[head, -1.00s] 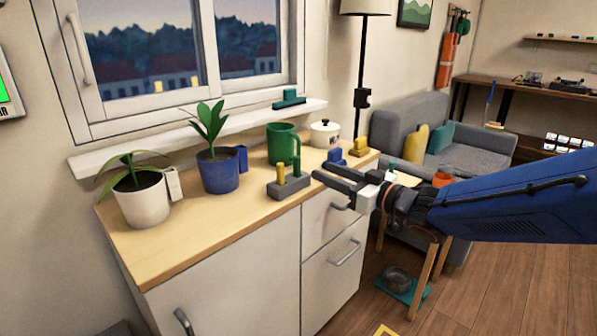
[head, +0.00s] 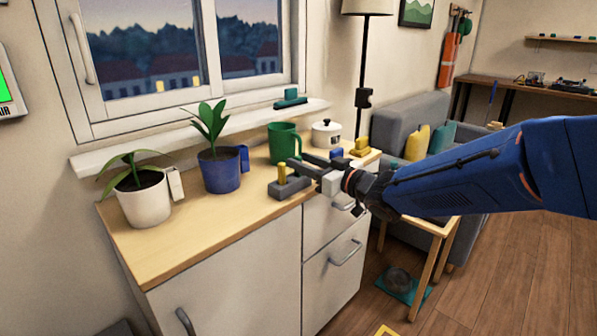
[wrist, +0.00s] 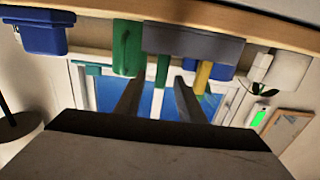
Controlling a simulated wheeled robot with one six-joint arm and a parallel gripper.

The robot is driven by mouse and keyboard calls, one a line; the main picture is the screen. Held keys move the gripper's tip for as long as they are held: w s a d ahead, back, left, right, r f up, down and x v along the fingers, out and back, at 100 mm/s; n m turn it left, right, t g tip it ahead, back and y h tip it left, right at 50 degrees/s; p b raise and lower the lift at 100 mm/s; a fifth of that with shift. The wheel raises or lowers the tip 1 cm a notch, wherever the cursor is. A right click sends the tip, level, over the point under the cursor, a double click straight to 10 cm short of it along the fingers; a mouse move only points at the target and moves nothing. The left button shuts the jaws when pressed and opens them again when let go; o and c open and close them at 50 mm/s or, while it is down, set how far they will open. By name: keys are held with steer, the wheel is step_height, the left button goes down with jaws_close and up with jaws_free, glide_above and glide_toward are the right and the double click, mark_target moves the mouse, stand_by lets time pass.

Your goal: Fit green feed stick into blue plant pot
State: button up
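The green feed stick (wrist: 162,70) stands upright in a grey holder (head: 287,188) on the cabinet top, beside a yellow stick (head: 282,172). The holder also shows in the wrist view (wrist: 192,42), which looks upside down. The blue plant pot (head: 220,175) holds a leafy plant, left of the holder, with a blue slotted piece (head: 243,158) on its side. My gripper (head: 295,161) is open and empty, at the holder's right side. In the wrist view its fingers (wrist: 156,86) point toward the green stick, which appears between them. The green stick is mostly hidden in the head view.
A green mug (head: 283,143) and a white lidded pot (head: 326,133) stand behind the holder. Small blue (head: 336,154) and yellow (head: 361,147) blocks are at the right. A white plant pot (head: 146,203) is far left. The front counter (head: 205,225) is clear.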

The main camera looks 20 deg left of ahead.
steer(key=shift+c, duration=0.6)
jaws_close()
